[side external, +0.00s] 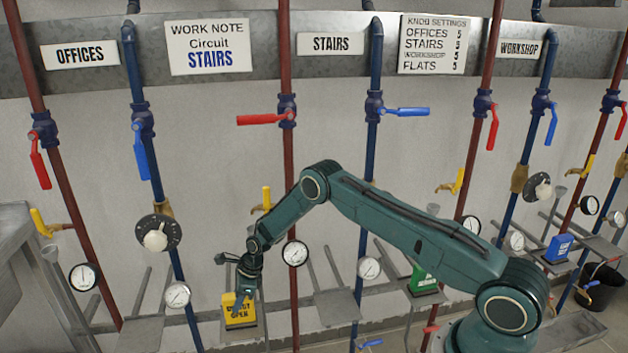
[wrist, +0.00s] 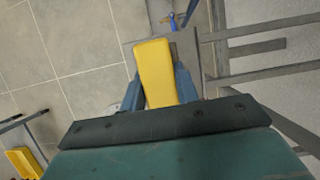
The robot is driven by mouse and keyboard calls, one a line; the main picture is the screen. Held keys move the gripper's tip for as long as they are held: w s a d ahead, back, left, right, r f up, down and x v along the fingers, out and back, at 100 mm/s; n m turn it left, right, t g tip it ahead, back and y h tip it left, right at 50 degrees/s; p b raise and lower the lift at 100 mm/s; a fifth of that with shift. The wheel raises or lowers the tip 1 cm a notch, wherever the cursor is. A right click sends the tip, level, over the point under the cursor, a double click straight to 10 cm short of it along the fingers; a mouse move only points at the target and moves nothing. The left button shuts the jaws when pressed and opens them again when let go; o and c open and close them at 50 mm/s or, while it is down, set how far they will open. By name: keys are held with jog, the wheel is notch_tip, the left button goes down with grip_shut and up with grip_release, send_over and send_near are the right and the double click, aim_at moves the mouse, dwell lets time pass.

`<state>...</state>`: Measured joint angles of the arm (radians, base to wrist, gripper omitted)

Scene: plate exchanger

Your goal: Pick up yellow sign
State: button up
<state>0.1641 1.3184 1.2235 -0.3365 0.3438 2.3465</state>
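The yellow sign (side external: 240,317) is a small wedge-shaped block with dark lettering, partly hidden, that includes "OPEN". In the side view it stands on a grey bracket shelf at the lower left of centre. My gripper (side external: 242,296) points down onto it from above. In the wrist view the yellow sign (wrist: 155,72) lies between the two blue fingers of my gripper (wrist: 158,80), one on each side and very close to it. I cannot tell whether the fingers press on it. The sign shows no clear lift off the shelf.
A green sign (side external: 424,281) and a blue sign (side external: 558,249) stand on other shelves to the right. Pipes with valves, gauges and a knob (side external: 157,236) line the wall behind. In the wrist view, grey rails (wrist: 262,28) run at right and tiled floor (wrist: 75,40) lies left.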

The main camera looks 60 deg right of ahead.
jog(key=c, duration=0.4)
notch_tip(320, 180, up, 20)
dwell(0.8)
jog(key=shift+a, duration=0.1)
dwell(0.5)
jog(key=shift+s+a, duration=5.95)
jog(key=shift+s, duration=0.1)
jog(key=shift+d+f, duration=0.1)
